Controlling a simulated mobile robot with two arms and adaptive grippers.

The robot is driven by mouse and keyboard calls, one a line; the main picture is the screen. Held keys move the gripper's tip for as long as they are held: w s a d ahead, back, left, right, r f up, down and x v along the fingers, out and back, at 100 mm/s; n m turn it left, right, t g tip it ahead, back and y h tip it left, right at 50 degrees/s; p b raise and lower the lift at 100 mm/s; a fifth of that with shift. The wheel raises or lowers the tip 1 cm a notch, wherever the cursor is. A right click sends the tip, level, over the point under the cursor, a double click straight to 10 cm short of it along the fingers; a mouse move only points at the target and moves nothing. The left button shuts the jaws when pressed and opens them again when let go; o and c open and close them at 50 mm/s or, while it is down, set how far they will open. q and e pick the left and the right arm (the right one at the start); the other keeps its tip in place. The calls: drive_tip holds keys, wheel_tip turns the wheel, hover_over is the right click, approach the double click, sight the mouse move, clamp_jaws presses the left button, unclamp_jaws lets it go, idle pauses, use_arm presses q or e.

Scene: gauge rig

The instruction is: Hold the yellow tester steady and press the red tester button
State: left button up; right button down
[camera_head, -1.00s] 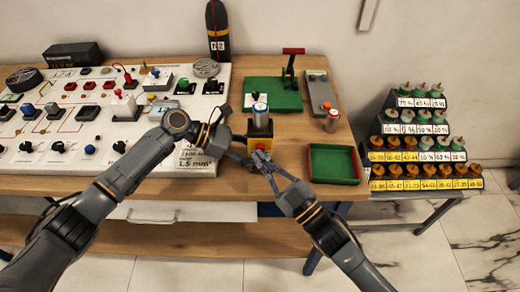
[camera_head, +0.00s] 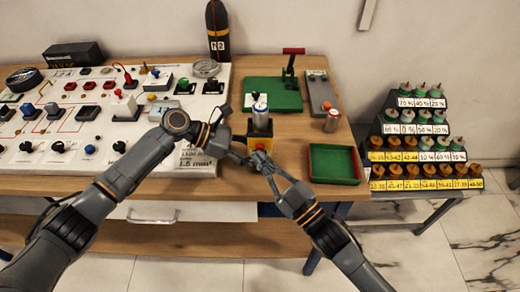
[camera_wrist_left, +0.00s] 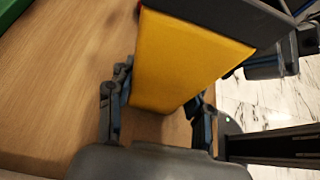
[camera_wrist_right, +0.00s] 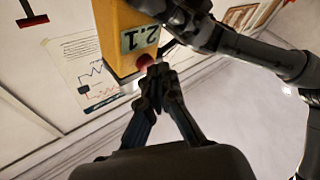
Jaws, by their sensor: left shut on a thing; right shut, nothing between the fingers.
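The yellow tester (camera_head: 262,141) stands near the front edge of the wooden table. The left wrist view shows its plain yellow side (camera_wrist_left: 185,60) between the fingers of my left gripper (camera_wrist_left: 160,108), which is shut on it. In the right wrist view the tester (camera_wrist_right: 115,30) bears a "2.1" label. Its red button (camera_wrist_right: 145,62) is partly hidden by the fingertips of my right gripper (camera_wrist_right: 155,76). That gripper is shut and empty, its tips at the button; I cannot tell whether they press it. The button also shows in the head view (camera_head: 258,149).
A white control panel (camera_head: 90,160) is at left. A stepped rack (camera_head: 425,150) stands further right.

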drive_tip(key=shift+s, duration=0.55)
drive_tip(key=shift+s, duration=2.5)
use_arm(q)
drive_tip(key=o, duration=0.9)
drive_tip(key=shift+o, duration=0.2)
